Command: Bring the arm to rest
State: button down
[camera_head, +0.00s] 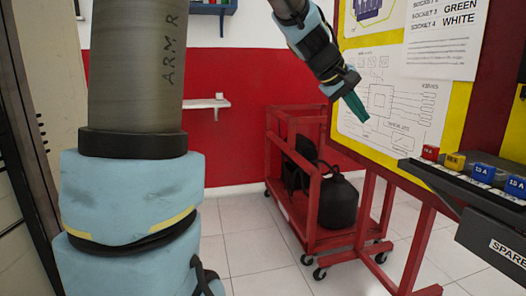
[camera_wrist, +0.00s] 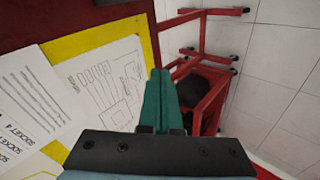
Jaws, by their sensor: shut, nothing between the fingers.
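My gripper (camera_head: 356,107) is in the upper right of the head view, with teal fingers pointing down and to the right. Its fingers are together and empty. It hangs in front of the yellow-edged board with the printed diagram (camera_head: 392,112), and in the picture it overlaps the sheet's left part. In the wrist view my gripper (camera_wrist: 161,76) shows as two teal fingers side by side, with the diagram sheet (camera_wrist: 103,83) to their left. My arm fills the left of the head view.
A red wheeled cart (camera_head: 303,213) with black containers (camera_head: 339,203) stands on the tiled floor below my gripper. A dark tray (camera_head: 463,180) with red, yellow and blue blocks juts out at the right. A small white shelf (camera_head: 206,103) is on the red wall. Floor at centre left is clear.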

jog(key=s+a+f+m+g+y, duration=0.1)
jog(key=s+a+f+y, duration=0.4)
jog(key=a+f, duration=0.85)
jog(key=s+a+f+m+g+y, duration=0.1)
jog(key=s+a+f+y, duration=0.2)
jog(key=s+a+f, duration=0.95)
jog(key=w+a+r+p, duration=0.2)
jog(key=r+p, duration=0.6)
jog(key=r, duration=0.2)
jog(key=w+a+r+p, duration=0.2)
jog(key=r+p, duration=0.7)
jog(key=r, duration=0.1)
jog(key=shift+w+a, duration=0.25)
jog(key=shift+w, duration=0.15)
